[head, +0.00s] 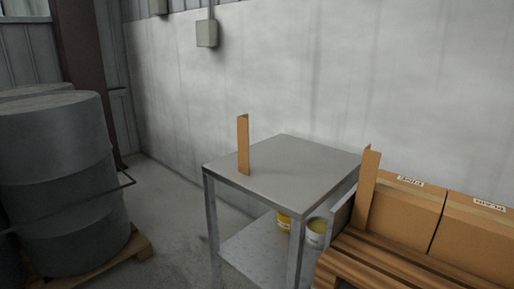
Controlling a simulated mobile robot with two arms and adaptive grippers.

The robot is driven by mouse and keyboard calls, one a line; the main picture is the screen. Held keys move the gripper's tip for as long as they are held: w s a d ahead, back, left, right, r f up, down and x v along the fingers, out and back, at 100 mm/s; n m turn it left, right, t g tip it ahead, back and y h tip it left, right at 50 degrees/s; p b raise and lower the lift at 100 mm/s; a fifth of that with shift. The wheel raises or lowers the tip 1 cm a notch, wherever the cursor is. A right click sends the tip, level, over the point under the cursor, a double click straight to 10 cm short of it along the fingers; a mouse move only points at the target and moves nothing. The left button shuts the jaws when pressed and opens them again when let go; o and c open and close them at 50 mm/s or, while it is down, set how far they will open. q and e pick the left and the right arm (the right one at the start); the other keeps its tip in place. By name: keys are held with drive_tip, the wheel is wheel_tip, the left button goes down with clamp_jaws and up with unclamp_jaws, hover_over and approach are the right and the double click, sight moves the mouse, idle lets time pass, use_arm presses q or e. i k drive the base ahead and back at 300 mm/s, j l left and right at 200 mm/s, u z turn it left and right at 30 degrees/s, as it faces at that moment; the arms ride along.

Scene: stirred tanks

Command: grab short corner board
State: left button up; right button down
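A brown corner board (243,146) stands upright on the grey metal table (300,160), close to its front left edge. A second brown corner board (368,188) stands at the left end of the cardboard boxes, slightly tilted, with its lower end at the wooden pallet. It looks somewhat longer than the one on the table, though distance makes this hard to judge. Neither of my grippers is in the head view.
Cardboard boxes (404,208) sit on a wooden pallet (385,262) at the right. A yellow container (283,221) and a whitish bucket (316,233) are on the table's lower shelf. Grey drums (55,170) stand at the left. Most of the tabletop is clear.

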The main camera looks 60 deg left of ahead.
sight(243, 121)
drive_tip(key=i+u, duration=0.1)
drive_tip(key=u, duration=0.3)
drive_tip(key=i+u, duration=0.1)
drive_tip(key=u, duration=0.65)
drive_tip(key=i, duration=0.05)
